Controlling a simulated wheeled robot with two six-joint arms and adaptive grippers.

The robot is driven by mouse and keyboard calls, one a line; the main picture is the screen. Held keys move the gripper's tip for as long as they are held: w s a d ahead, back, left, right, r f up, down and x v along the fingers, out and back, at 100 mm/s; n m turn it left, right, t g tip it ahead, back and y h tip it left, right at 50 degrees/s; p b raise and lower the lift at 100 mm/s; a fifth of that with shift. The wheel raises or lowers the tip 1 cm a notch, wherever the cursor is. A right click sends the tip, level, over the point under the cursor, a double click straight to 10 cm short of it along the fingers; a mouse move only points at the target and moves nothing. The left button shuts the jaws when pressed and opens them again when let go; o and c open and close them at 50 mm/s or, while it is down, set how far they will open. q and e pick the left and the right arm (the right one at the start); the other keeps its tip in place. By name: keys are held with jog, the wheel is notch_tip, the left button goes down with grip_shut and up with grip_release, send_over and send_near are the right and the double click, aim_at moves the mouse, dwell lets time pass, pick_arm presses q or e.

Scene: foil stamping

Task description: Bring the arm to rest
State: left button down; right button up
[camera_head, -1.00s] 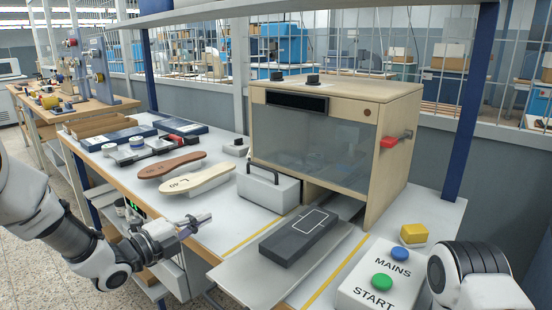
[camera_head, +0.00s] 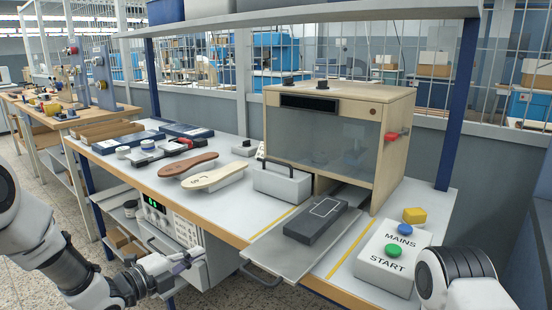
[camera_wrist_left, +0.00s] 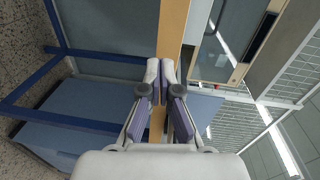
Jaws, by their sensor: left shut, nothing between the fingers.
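The bench (camera_head: 240,215) carries two shoe soles (camera_head: 215,175), a wooden press box (camera_head: 330,145), a dark block (camera_head: 316,220) on a pulled-out tray (camera_head: 265,252), and a button box (camera_head: 392,258). The tray juts past the front edge. Floor at left is clear.

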pick_arm(q)
jog(key=s+f+n+g+y, duration=0.35)
jog(key=s+f+n, duration=0.25)
jog(key=s+f, duration=0.7)
jog(key=s+f+n+g+y, duration=0.4)
jog(key=s+f, duration=0.6)
jog(key=f, duration=0.8)
jog(key=s+a+f+n+g+y, duration=0.1)
jog(key=s+a+n+g+y, duration=0.15)
jog(key=s+n, duration=0.55)
jog(key=s+a+f+n+g+y, duration=0.1)
jog(key=s+a+f+n+g, duration=0.2)
jog(key=s+n, duration=0.45)
notch_tip(320, 180, up, 17)
jog(key=a+p, duration=0.1)
jog(key=p, duration=1.4)
jog(key=shift+s+p, duration=0.3)
jog(key=shift+s, duration=0.05)
jog(key=shift+a, duration=0.1)
